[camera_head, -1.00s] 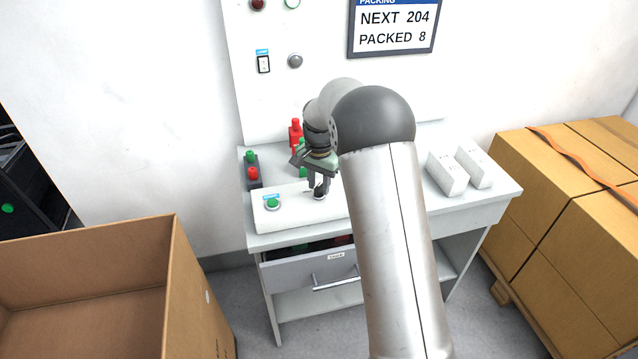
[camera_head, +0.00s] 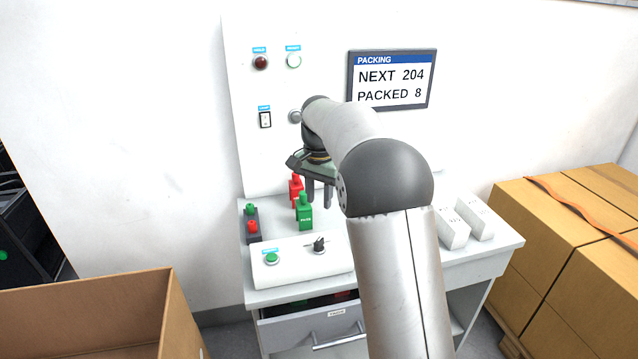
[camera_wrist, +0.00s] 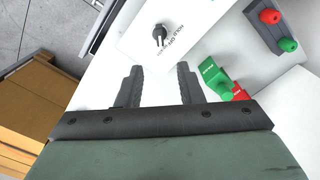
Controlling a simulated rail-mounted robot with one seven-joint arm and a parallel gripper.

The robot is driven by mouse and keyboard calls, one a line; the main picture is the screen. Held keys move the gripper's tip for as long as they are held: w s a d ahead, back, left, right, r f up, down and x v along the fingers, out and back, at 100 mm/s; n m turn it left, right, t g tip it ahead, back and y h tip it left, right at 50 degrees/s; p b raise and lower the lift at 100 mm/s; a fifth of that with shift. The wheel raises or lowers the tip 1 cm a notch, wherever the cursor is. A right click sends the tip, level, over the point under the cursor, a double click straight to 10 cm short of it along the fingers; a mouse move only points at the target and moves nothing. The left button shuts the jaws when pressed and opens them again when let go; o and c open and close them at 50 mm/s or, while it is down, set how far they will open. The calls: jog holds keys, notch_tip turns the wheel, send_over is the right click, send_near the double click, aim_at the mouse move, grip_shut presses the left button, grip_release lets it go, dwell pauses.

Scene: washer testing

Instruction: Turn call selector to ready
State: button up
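The call selector (camera_head: 319,243) is a small black knob on the right part of the white sloped control box (camera_head: 292,273). It also shows in the wrist view (camera_wrist: 159,33), with small lettering beside it that is hard to read. My gripper (camera_head: 320,204) hangs above and behind the selector, apart from it. In the wrist view my gripper (camera_wrist: 158,82) has its two fingers spread with nothing between them. A green button (camera_head: 272,258) sits on the left part of the same box.
A grey two-button box (camera_head: 252,224) stands left. White boxes (camera_head: 452,228) are at right. A panel carries a red lamp (camera_head: 260,62), a pale lamp (camera_head: 293,60) and a switch (camera_head: 265,120).

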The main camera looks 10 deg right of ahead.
jog(key=shift+r, duration=1.9)
jog(key=s+f+n, duration=0.3)
jog(key=s, duration=0.9)
jog(key=s+f+n, duration=0.3)
jog(key=s, duration=0.9)
jog(key=s+a+f+n, duration=0.1)
jog(key=s+f+n, duration=0.2)
jog(key=s, duration=1)
jog(key=shift+f, duration=0.35)
jog(key=shift+s, duration=0.1)
